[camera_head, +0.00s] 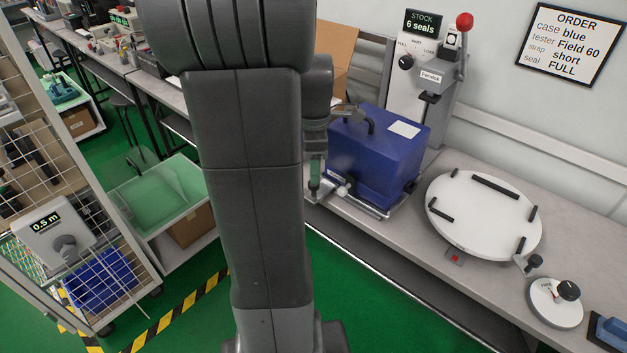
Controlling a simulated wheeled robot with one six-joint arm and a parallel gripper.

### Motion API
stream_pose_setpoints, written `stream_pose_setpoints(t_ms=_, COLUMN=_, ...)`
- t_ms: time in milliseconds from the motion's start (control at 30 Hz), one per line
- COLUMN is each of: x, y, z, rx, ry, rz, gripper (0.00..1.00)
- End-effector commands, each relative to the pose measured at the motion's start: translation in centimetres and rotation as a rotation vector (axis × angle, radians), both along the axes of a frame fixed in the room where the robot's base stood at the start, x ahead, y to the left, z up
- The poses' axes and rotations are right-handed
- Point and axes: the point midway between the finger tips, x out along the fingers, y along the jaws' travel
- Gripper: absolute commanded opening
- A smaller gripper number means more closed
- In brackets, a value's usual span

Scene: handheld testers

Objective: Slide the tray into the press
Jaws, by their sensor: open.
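The tray (383,213), a low metal frame, sits on the bench with the blue case (372,160) on it. The case has a dark top handle and a white label. The press (431,78) stands just behind the case, with a red-knobbed lever, a dial and a sign reading 6 seals. The tray and case are in front of the press's column. My gripper (316,182) points down at the tray's left front end, close by a light knob-like handle (341,190). It is open; my arm hides much of it, and contact with the handle cannot be told.
A white round turntable (483,216) with dark stops lies right of the tray. A dial unit (555,302) and a blue item (609,331) are farther right. An order sign (571,45) hangs on the wall. A wire rack (75,240) stands left. Green floor is open before the bench.

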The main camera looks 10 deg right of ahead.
Motion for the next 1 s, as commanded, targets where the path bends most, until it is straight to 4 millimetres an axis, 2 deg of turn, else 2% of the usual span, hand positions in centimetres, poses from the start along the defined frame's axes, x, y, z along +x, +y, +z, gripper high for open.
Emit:
stream_pose_setpoints(t_ms=33, x=-0.1, y=0.0, z=-1.2, rx=0.0, ry=0.004, rz=0.0, gripper=0.47)
stream_pose_setpoints(t_ms=100, x=-0.1, y=0.0, z=-2.2, rx=0.0, ry=0.003, rz=0.0, gripper=0.47)
stream_pose_setpoints(t_ms=233, x=0.0, y=0.0, z=-3.6, rx=0.0, ry=0.002, rz=-0.001, gripper=0.47)
stream_pose_setpoints(t_ms=633, x=0.0, y=0.0, z=-4.2, rx=0.0, ry=0.0, rz=-0.001, gripper=0.47)
stream_pose_setpoints(t_ms=667, x=0.0, y=0.0, z=-4.2, rx=0.0, ry=0.0, rz=-0.001, gripper=0.43)
stream_pose_setpoints(t_ms=867, x=0.0, y=0.0, z=-4.2, rx=0.0, ry=0.0, rz=-0.001, gripper=0.04)
stream_pose_setpoints(t_ms=900, x=0.0, y=0.0, z=-4.2, rx=0.0, ry=0.0, rz=-0.001, gripper=0.0)
stream_pose_setpoints(t_ms=1000, x=0.0, y=0.0, z=-4.2, rx=0.0, ry=0.0, rz=-0.001, gripper=0.0)
